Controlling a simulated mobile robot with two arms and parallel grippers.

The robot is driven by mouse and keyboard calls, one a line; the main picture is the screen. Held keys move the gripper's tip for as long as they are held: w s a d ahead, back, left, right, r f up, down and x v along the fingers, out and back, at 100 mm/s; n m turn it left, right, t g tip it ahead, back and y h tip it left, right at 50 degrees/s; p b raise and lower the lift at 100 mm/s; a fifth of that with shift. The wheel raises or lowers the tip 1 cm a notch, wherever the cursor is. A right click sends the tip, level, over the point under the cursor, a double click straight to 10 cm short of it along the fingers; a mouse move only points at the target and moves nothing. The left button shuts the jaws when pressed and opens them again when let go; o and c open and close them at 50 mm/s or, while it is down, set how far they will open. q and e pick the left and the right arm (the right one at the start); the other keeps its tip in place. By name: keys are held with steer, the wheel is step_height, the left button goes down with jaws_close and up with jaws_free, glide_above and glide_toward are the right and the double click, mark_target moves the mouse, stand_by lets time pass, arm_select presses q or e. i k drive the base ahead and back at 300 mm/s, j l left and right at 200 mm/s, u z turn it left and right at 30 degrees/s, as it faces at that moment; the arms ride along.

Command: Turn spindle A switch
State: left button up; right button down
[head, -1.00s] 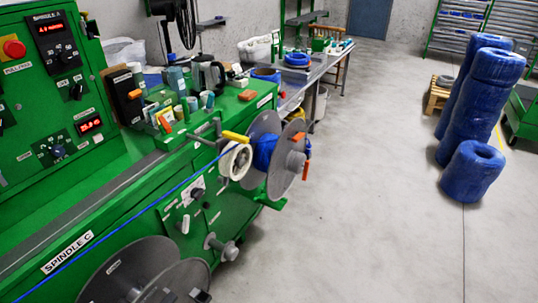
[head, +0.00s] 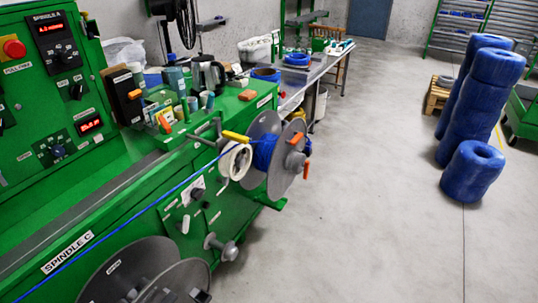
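The spindle A control panel (head: 54,42) is a black plate labelled "SPINDLE A" on the green cabinet at the upper left of the head view. It has a lit red display (head: 51,27) at its top. Below the display is a dark knob (head: 64,58), the spindle A switch; its exact setting is too small to read. Neither of my grippers is in view, and nothing covers the panel.
A red push button (head: 14,48) sits left of the panel. A blue cable (head: 140,213) runs past a white guide wheel (head: 235,161) to a grey reel (head: 262,150) with orange handles. Stacked blue coils (head: 472,178) stand right. The middle floor is clear.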

mark_target(76, 91)
steer(key=u, duration=1.35)
